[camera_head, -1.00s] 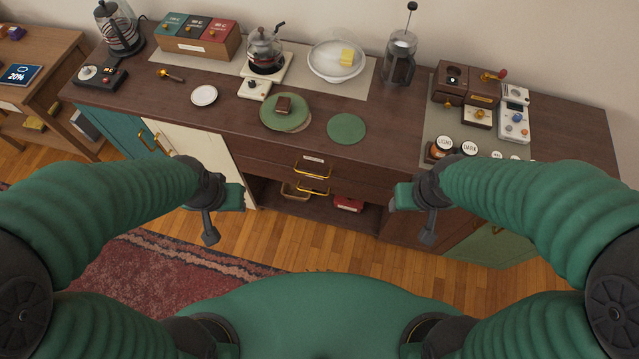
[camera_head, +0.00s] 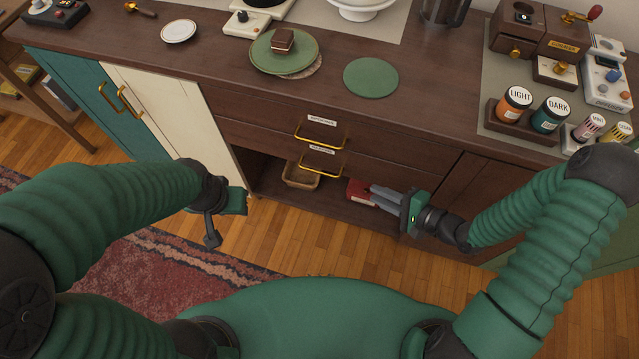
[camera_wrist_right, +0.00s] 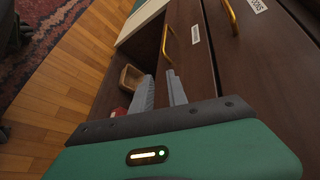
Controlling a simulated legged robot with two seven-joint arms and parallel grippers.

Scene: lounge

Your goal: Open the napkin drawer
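Two drawers sit one above the other in the brown cabinet, both closed. The upper drawer (camera_head: 390,152) has a gold handle (camera_head: 320,142); in the right wrist view its label (camera_wrist_right: 257,5) seems to end in "OONS". The lower drawer (camera_head: 270,149) has a gold handle (camera_head: 322,168) and a label (camera_wrist_right: 195,34) too small to read surely. My right gripper (camera_head: 373,195) is low and right of the lower handle, apart from it; its two fingers show a gap in the right wrist view (camera_wrist_right: 160,76). My left gripper (camera_head: 225,205) hangs at left, away from the drawers; its fingers are unclear.
Below the drawers is an open shelf with a basket (camera_head: 300,176) and a red box (camera_head: 360,190), partly behind my right fingers. The counter above holds a green plate (camera_head: 268,62) with cake, a green mat (camera_head: 371,77) and jars (camera_head: 515,103).

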